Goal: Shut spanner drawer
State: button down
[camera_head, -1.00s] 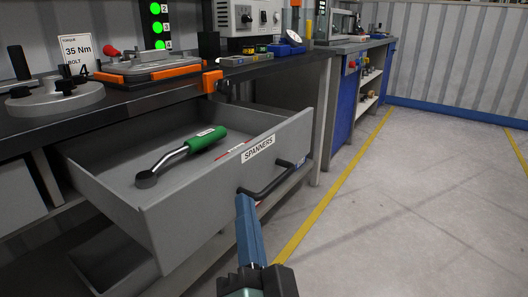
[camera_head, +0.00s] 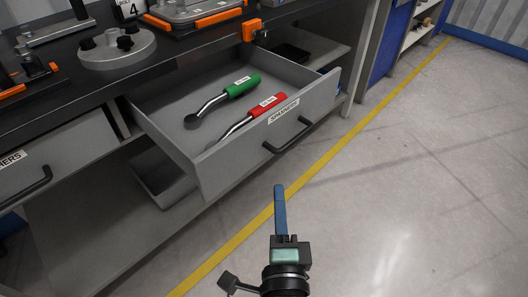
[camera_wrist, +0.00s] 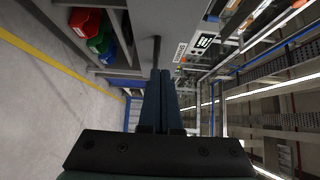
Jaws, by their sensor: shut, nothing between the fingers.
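The spanner drawer (camera_head: 222,165) is pulled out from under the bench, with a "SPANNERS" label (camera_head: 283,112) and a dark bar handle (camera_head: 288,137) on its front. A green-handled wrench (camera_head: 242,87) and a red-handled wrench (camera_head: 267,104) lie inside. My gripper (camera_head: 279,188) is in front of the drawer and below its handle in the head view, with floor showing between them. Its blue fingers are together and empty. They also show in the wrist view (camera_wrist: 158,75), pointing toward a grey panel with a dark bar, probably the drawer front and handle.
A second closed drawer (camera_head: 60,165) with its own handle is at the left. The bench top (camera_head: 75,72) above holds a round metal fixture (camera_head: 117,48) and an orange-trimmed case (camera_head: 193,12). A grey bin (camera_head: 160,178) sits on the lower shelf. Floor to the right is clear.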

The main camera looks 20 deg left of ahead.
aim_at(262, 143)
jog(key=w+a, duration=0.2)
jog(key=w+a+p, duration=0.1)
jog(key=w+a, duration=0.1)
jog(key=w, duration=0.1)
jog(key=w+a, duration=0.2)
jog(key=shift+w+a+r+p, duration=0.1)
jog(key=shift+w+a+p, duration=0.1)
jog(key=shift+w+p, duration=0.2)
jog(key=shift+a, duration=0.25)
jog(key=shift+w, duration=0.1)
